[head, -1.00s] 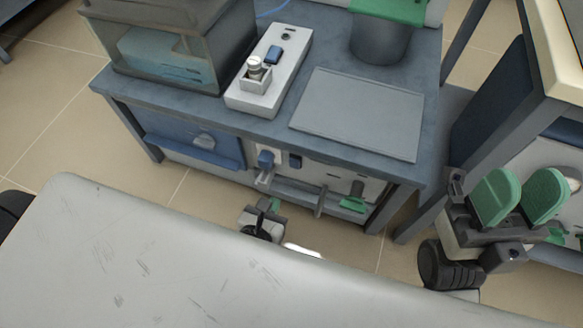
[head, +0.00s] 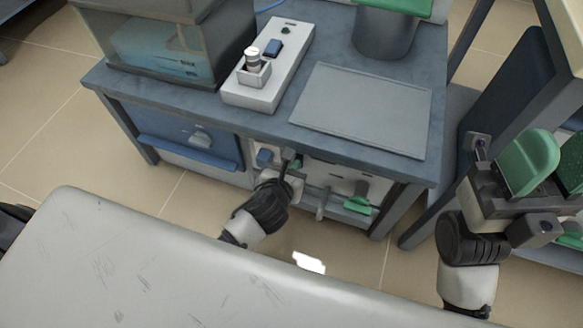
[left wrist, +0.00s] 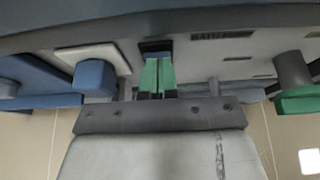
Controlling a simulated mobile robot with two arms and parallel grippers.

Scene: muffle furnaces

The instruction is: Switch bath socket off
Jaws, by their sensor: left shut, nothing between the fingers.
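My left gripper (head: 290,158) reaches the front panel under the bench top in the head view. Its green fingertips (left wrist: 157,77) are together and empty in the left wrist view, right at a dark switch-like part (left wrist: 155,47); I cannot tell whether they touch it. A blue block (head: 264,157) on a white plate is just left of the gripper, and shows in the left wrist view (left wrist: 95,77). No label identifies the bath socket. The gripper hides part of the panel. My right gripper (head: 551,165) is open, its green pads apart, at the right edge.
A clear water tank (head: 160,40) and a white box (head: 262,95) with a blue button stand on the bench (head: 270,125), beside a flat grey plate (head: 365,108). A green-handled lever (head: 357,204) sits right of my left gripper on the panel.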

